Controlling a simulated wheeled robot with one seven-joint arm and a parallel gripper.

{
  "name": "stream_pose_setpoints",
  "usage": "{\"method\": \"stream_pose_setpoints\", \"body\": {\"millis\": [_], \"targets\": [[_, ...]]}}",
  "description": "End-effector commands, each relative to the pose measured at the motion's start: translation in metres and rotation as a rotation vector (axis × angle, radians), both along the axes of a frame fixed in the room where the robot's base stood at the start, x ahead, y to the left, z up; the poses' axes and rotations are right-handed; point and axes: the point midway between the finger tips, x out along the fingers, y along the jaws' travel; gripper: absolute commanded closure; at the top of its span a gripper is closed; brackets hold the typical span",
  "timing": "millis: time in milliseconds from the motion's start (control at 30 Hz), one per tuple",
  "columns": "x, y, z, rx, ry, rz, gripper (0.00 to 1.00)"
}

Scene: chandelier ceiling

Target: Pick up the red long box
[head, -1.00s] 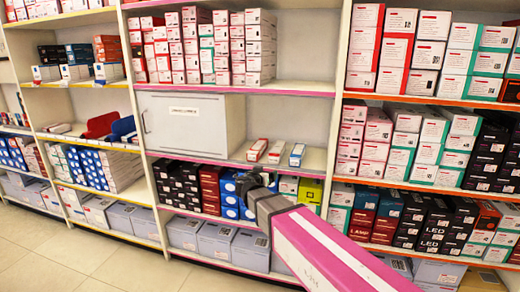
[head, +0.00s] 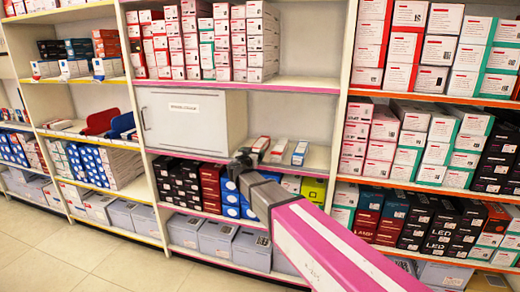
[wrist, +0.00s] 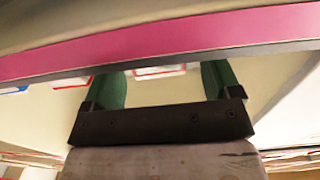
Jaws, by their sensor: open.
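Three small long boxes lie side by side on the middle shelf in the head view. The left one (head: 261,145) and the middle one (head: 279,148) look reddish with white, and the right one (head: 300,153) is bluish. My gripper (head: 239,160) is at the pink shelf edge, in front and to the left of the left box. In the wrist view, my gripper (wrist: 160,85) has its two green fingers apart with nothing gripped. Between them, farther off, shows a narrow box end (wrist: 160,71) with red. Another red-edged box end (wrist: 74,80) is left of the fingers. The boxes' lengths are hidden there.
The shelf's pink front edge (wrist: 190,38) crosses the top of the wrist view. A grey cabinet (head: 190,120) stands left of the boxes. Dark, red and blue cartons (head: 182,180) fill the shelf below. The shelf right of the boxes is clear.

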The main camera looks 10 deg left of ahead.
Motion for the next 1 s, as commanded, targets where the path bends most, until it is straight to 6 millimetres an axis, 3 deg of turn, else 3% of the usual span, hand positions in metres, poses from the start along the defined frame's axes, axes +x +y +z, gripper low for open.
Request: {"method": "stream_pose_setpoints", "body": {"millis": [267, 533, 567, 767, 1000], "targets": [[0.04, -0.003, 0.003, 0.0, 0.0, -0.001, 0.17], [0.043, -0.004, 0.003, 0.0, 0.0, 0.0, 0.17], [0.043, -0.004, 0.003, 0.0, 0.0, 0.0, 0.24], [0.043, -0.004, 0.003, 0.0, 0.001, -0.001, 0.88], [0.042, -0.005, 0.003, -0.001, -0.001, -0.001, 0.88]]}}
